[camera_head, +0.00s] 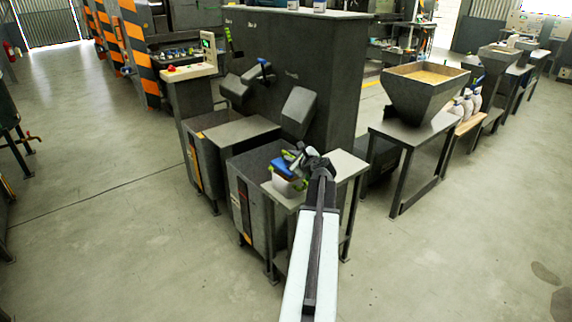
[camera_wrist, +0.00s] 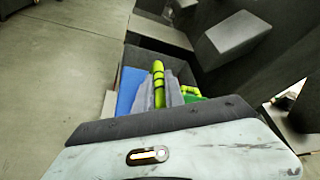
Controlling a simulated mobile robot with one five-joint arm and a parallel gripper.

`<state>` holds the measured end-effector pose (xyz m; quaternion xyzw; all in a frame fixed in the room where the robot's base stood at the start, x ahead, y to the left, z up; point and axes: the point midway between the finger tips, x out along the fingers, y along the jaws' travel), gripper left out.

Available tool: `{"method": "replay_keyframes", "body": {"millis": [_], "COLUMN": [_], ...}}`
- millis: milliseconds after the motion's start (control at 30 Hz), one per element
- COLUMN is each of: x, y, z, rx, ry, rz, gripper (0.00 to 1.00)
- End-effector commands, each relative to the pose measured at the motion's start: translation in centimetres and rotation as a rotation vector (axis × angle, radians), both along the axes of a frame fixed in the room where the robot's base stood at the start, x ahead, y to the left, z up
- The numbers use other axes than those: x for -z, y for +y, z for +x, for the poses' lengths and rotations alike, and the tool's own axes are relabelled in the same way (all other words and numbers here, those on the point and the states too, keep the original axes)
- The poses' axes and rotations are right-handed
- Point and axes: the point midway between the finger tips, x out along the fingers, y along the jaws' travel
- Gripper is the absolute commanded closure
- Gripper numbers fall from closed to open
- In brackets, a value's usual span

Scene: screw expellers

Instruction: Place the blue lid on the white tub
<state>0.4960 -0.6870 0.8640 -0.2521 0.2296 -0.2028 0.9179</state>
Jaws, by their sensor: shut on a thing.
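The blue lid (camera_head: 281,168) is at the left side of my gripper (camera_head: 294,160), just above the white tub (camera_head: 287,186) in the head view. The tub stands on a small grey table at the end of my arm. My gripper is shut on the lid. From the head view I cannot tell whether the lid touches the tub rim. The tub is hidden in the wrist view.
The small table (camera_head: 345,164) has bare top to the right of the tub. Dark grey machine boxes (camera_head: 240,130) stand close behind and left. A hopper (camera_head: 425,88) on a stand is at the right. The floor in front is clear.

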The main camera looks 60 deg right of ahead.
Motion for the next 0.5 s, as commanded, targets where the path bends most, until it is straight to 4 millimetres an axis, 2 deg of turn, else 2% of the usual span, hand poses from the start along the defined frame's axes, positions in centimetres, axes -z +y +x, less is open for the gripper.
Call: {"method": "replay_keyframes", "body": {"millis": [33,300,500], "x": [1.75,1.38,2.10], "y": [-0.08,0.22,0.06], "z": [-0.13,0.27,0.05], "rx": [0.002,-0.004,-0.001], "ry": [0.000,-0.001,0.000], "rz": [0.000,0.000,0.000], "gripper": [1.00,1.00,1.00]}}
